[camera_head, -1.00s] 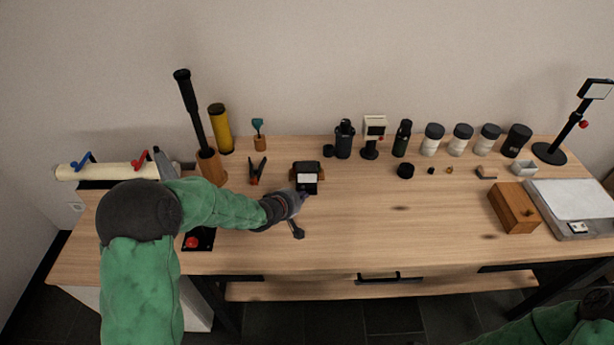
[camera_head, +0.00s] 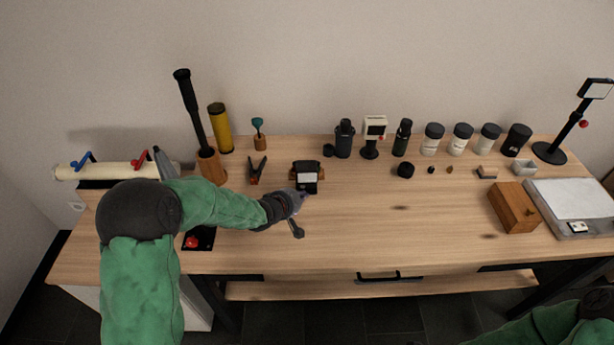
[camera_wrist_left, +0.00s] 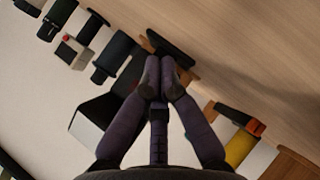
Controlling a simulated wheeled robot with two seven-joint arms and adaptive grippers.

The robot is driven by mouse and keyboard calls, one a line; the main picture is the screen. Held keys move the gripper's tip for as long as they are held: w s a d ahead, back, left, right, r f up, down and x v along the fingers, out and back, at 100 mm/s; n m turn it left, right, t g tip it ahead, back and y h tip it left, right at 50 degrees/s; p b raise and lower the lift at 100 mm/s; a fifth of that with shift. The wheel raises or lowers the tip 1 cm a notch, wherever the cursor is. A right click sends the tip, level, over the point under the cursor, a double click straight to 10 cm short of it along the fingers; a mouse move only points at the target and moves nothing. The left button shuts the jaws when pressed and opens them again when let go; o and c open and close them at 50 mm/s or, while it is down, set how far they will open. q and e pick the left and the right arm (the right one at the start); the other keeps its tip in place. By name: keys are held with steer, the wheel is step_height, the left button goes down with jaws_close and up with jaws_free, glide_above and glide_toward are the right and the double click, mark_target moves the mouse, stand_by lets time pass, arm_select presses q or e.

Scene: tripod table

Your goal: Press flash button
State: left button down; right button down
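A small black device with a white panel (camera_head: 307,178) stands on a brown base near the middle left of the table. In the wrist view its pale face (camera_wrist_left: 85,127) shows at the left of the fingers. My left gripper (camera_head: 301,195) is at the device's front lower edge in the head view. Its fingertips (camera_wrist_left: 158,78) are together, with nothing seen between them. They are close to the black part of the device; I cannot tell whether they touch it. No button marked as flash can be made out. My right gripper is out of view.
A red button (camera_head: 193,242) on a black pad lies below my left arm. A pliers-like clip (camera_head: 257,170) stands left of the device. Bottles and jars (camera_head: 462,140) line the back. A wooden box (camera_head: 514,208) is at the right. The table's middle front is clear.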

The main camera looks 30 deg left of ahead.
arm_select(q)
steer(key=shift+w, duration=0.1)
stand_by(0.3)
steer(key=shift+w+a+p, duration=0.25)
steer(key=shift+w+p, duration=0.05)
steer(key=shift+w+a, duration=0.1)
stand_by(0.5)
steer(key=shift+s+d, duration=0.3)
steer(key=shift+s, duration=0.2)
steer(key=shift+d, duration=0.1)
steer(key=shift+s+d+p, duration=0.2)
steer(key=shift+s+d, duration=0.3)
steer(key=shift+s, duration=0.35)
steer(key=shift+s+d+p, duration=0.25)
steer(key=shift+s+d, duration=0.3)
steer(key=shift+s, duration=0.3)
steer(key=shift+s+d+p, duration=0.2)
steer(key=shift+s+d, duration=0.3)
steer(key=shift+s, duration=0.35)
